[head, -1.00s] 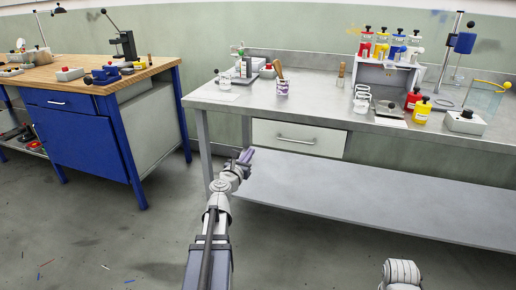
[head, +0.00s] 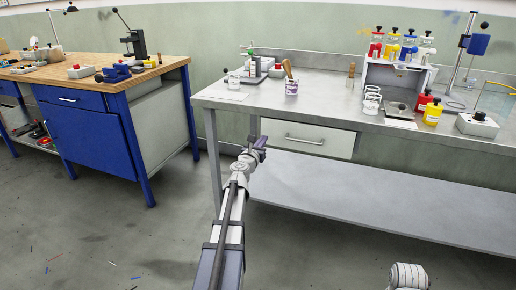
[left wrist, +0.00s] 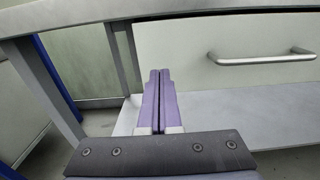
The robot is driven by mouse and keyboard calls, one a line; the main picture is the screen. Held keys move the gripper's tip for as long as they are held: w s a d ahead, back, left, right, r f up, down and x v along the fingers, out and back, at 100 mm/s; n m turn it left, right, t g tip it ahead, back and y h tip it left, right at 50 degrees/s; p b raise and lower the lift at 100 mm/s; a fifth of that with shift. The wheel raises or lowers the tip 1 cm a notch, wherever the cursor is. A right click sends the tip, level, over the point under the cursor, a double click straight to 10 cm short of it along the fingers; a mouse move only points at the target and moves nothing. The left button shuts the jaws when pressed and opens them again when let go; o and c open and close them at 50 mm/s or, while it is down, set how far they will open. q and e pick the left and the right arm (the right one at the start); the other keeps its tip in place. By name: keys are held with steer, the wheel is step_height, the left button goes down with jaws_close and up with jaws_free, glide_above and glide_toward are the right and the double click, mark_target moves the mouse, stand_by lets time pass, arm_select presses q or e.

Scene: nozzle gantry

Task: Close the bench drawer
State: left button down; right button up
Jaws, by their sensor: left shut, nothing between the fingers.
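The bench drawer (head: 330,144) has a pale front with a silver bar handle (head: 304,140), under the grey steel bench top. How far it stands out from the bench is hard to tell. In the left wrist view the drawer front (left wrist: 250,80) fills the upper right, with its handle (left wrist: 262,59) at the right. My left gripper (head: 258,148) is shut and empty, by the drawer's lower left corner in the head view. Its purple fingers (left wrist: 160,78) point toward the front's left part, left of the handle; contact cannot be made out. My right gripper is out of view.
The steel bench top (head: 315,108) carries bottles, jars and a stand. A lower shelf (head: 350,195) runs beneath the drawer. A bench leg (head: 213,150) stands left of my left gripper. A blue workbench (head: 95,140) is farther left. The floor between is mostly clear.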

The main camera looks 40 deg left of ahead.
mark_target(269, 132)
arm_select(q)
steer(key=x, duration=0.4)
steer(key=shift+w, duration=0.1)
steer(key=shift+w, duration=0.1)
steer(key=x, duration=0.5)
steer(key=shift+a, duration=0.1)
steer(key=shift+s+d, duration=0.25)
steer(key=shift+s, duration=0.2)
steer(key=v, duration=1.4)
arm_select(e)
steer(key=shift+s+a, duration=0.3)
